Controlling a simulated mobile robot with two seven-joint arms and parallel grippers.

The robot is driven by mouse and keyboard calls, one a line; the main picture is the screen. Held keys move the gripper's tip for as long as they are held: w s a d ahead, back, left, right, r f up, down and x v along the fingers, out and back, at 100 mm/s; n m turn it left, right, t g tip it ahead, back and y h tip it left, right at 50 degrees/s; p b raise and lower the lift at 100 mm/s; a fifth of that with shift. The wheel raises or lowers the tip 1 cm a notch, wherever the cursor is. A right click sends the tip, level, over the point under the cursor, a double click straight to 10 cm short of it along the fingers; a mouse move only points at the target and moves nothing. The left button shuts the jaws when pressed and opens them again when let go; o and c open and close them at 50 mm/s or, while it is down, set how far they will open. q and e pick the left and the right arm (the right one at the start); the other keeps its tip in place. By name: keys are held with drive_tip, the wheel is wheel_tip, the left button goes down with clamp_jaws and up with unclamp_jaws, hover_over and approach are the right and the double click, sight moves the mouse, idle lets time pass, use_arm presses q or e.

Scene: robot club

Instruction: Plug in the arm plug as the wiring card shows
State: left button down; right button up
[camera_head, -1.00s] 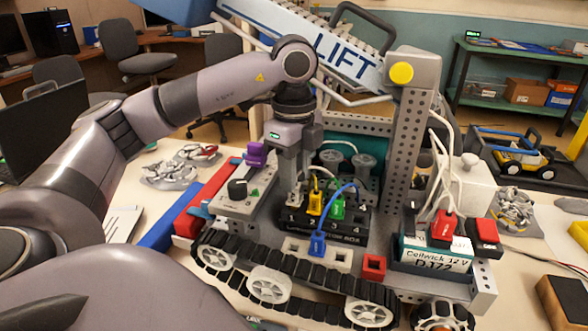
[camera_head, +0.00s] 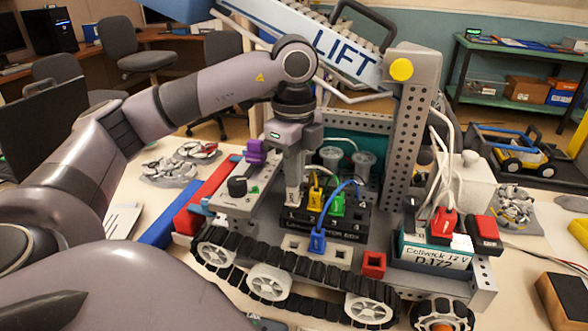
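My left gripper (camera_head: 293,190) points straight down at the left end of the black motor box (camera_head: 345,232), beside the yellow plug. Its fingers overlap in this view, so I cannot tell whether they are open or hold anything. The yellow plug (camera_head: 315,199) and the green plug (camera_head: 337,206) stand upright on the box, with cables rising from them. The blue plug (camera_head: 317,241) sits lower, in front of the box by a white socket strip, with its blue cable looping up. A purple block (camera_head: 255,151) stands left of the gripper. My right gripper is not in view.
The tracked robot carries a tall perforated post (camera_head: 411,150), a sloping LIFT beam (camera_head: 345,55) and a battery (camera_head: 433,252) with a red plug (camera_head: 443,222). A black knob (camera_head: 237,187) stands at left.

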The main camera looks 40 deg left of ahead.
use_arm(q)
drive_tip(key=shift+f, duration=0.25)
drive_tip(key=shift+f, duration=0.1)
idle(0.6)
drive_tip(key=c, duration=1.4)
unclamp_jaws()
drive_tip(key=shift+s, duration=0.1)
drive_tip(key=shift+r+p, duration=1.8)
drive_tip(key=shift+r, duration=0.3)
drive_tip(key=shift+w+r+p, duration=0.25)
drive_tip(key=shift+r+p, duration=0.65)
drive_tip(key=shift+r, duration=0.1)
